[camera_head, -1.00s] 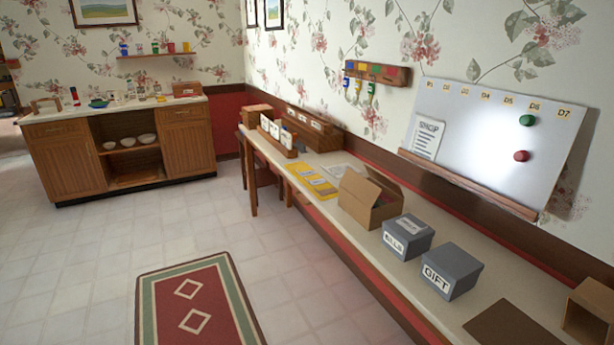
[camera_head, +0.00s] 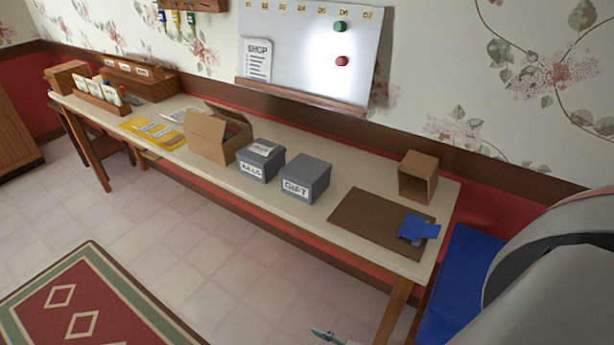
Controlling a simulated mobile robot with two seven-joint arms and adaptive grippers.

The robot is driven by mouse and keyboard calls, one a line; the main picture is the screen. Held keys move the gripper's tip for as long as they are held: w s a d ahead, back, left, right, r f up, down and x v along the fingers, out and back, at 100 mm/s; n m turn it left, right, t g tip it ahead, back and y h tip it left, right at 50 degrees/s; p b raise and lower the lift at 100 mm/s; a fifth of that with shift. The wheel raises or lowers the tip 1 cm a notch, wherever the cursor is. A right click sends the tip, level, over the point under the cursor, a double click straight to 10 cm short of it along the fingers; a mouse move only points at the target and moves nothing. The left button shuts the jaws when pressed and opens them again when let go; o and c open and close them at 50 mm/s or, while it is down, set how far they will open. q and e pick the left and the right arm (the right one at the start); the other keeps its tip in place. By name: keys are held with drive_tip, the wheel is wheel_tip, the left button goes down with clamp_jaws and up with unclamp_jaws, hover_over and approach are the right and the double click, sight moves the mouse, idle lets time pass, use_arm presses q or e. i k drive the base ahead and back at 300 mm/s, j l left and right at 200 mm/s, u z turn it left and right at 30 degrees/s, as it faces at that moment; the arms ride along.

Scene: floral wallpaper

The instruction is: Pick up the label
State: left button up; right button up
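White labels show on two grey lidded boxes on the long table. The right box (camera_head: 312,172) has a front label (camera_head: 296,188) reading GIFT. The left box (camera_head: 272,157) has a front label (camera_head: 252,169) and another label (camera_head: 262,148) on its top; their text is too small to read surely. I cannot tell whether the top label is loose. A grey link of my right arm fills the lower right. A small bit of what appears to be my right gripper (camera_head: 328,336) shows at the bottom edge, well away from the labels. My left gripper is out of view.
On the table are an open cardboard box (camera_head: 207,139), yellow envelopes (camera_head: 152,132), a brown mat (camera_head: 362,219) with a blue item (camera_head: 418,229), and an open wooden box (camera_head: 418,178). A whiteboard (camera_head: 292,50) hangs behind. A rug (camera_head: 105,300) lies on the floor.

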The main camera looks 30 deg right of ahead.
sight(145, 128)
drive_tip(key=z, duration=0.35)
drive_tip(key=i+j+z, duration=0.15)
drive_tip(key=z, duration=0.2)
drive_tip(key=i+j+z, duration=0.15)
drive_tip(key=z, duration=0.2)
drive_tip(key=i+j+z, duration=0.1)
drive_tip(key=j+z, duration=0.25)
drive_tip(key=i+j+z, duration=0.2)
drive_tip(key=j, duration=0.2)
drive_tip(key=j+z, duration=0.2)
drive_tip(key=j, duration=0.2)
drive_tip(key=i+j, duration=0.1)
drive_tip(key=j, duration=0.55)
drive_tip(key=i+j+z, duration=0.1)
drive_tip(key=j, duration=0.5)
drive_tip(key=i+j+z, duration=0.1)
drive_tip(key=j, duration=0.55)
